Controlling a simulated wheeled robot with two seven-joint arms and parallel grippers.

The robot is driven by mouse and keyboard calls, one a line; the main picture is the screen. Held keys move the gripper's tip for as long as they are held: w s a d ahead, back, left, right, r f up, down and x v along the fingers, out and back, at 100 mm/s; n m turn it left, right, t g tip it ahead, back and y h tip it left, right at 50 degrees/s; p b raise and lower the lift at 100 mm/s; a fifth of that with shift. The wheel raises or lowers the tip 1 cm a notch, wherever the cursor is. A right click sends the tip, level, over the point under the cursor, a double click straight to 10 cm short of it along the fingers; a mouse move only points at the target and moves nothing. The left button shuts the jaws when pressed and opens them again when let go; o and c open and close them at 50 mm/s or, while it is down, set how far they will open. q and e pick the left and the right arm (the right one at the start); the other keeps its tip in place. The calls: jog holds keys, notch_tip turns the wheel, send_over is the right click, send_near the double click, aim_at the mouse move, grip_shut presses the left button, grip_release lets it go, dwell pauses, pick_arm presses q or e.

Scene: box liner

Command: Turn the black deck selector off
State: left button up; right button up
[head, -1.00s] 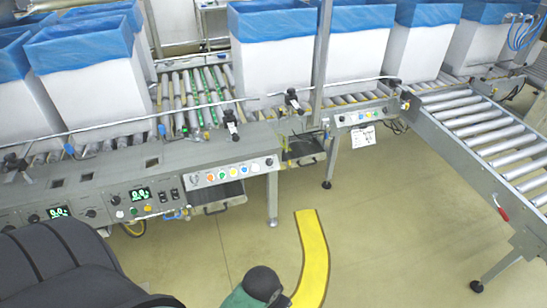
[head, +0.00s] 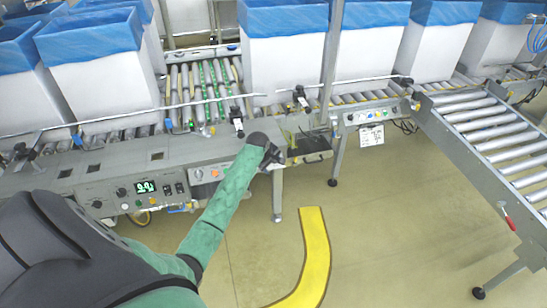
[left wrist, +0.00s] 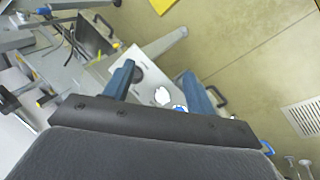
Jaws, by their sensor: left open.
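The button panel (head: 204,173) is on the front of the grey conveyor deck in the head view. My left arm hides its right part, where the black deck selector is. In the left wrist view, a dark round knob, seemingly the selector (left wrist: 139,72), shows on the pale panel beside a white button (left wrist: 162,96) and a blue button (left wrist: 180,107). My left gripper (head: 273,158) is at the panel's right end. Its blue fingers (left wrist: 158,70) are open and empty, with the knob in the space between them, close to one finger. The knob's turn position is too small to tell. My right gripper is not in view.
A control box with a lit green display (head: 146,187) is left of the panel. White boxes with blue liners (head: 283,60) stand on rollers behind. A metal post (head: 330,60) rises right of the gripper. The floor around the yellow strip (head: 314,245) is clear.

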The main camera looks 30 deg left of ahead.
pick_arm(q)
jog(key=w+a+r+n, duration=0.2)
jog(key=w+a+r, duration=0.1)
jog(key=w+a, duration=0.1)
jog(key=shift+t, duration=0.3)
jog(key=p+x, duration=0.1)
jog(key=x, duration=0.7)
jog(key=shift+s+a, duration=0.1)
jog(key=shift+a, duration=0.05)
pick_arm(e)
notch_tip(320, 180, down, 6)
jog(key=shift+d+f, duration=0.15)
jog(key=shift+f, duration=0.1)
pick_arm(q)
jog(key=c, duration=1)
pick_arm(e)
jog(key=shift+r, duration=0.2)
pick_arm(q)
jog(key=shift+p, duration=0.3)
